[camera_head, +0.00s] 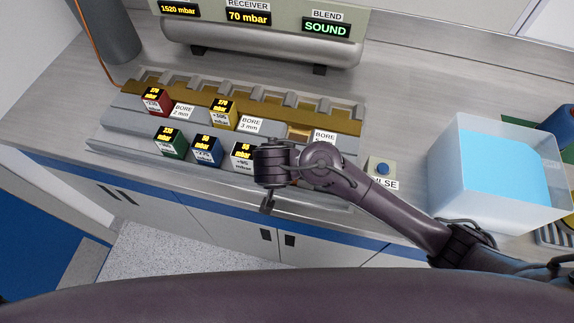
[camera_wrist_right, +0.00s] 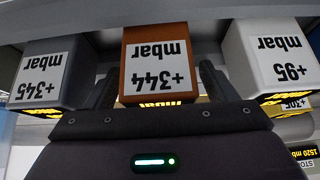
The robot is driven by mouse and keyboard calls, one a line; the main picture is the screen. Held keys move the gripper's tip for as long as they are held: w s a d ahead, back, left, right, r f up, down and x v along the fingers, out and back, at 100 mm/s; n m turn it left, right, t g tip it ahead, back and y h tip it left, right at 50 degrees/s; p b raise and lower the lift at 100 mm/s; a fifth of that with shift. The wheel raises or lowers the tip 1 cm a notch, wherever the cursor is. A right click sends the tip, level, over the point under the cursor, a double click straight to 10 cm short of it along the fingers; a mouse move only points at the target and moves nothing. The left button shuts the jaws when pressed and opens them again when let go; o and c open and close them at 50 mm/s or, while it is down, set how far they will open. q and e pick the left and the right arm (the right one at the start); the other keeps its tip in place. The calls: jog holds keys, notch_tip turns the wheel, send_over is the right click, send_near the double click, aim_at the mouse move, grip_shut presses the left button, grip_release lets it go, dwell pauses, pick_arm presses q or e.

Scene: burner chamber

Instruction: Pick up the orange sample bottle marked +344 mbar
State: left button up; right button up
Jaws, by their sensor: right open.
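The orange sample bottle (camera_wrist_right: 156,55) marked +344 mbar is in the middle of the right wrist view, its label upside down. My right gripper (camera_wrist_right: 157,90) is open, with one dark finger on each side of the lower part of this bottle. I cannot tell whether either finger touches it. In the head view my right gripper (camera_head: 268,195) hangs over the front of the rack and hides most or all of the orange bottle. My left gripper is not in view.
A grey bottle (camera_wrist_right: 45,72) marked +345 and a white bottle (camera_wrist_right: 268,55) marked +95 flank the orange one closely. The rack (camera_head: 120,140) also holds blue (camera_head: 206,150), green (camera_head: 168,143), red (camera_head: 156,100) and yellow (camera_head: 222,112) bottles. A translucent bin (camera_head: 445,165) stands at right.

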jog(key=shift+c, duration=0.2)
jog(key=c, duration=1.1)
jog(key=shift+r, duration=0.1)
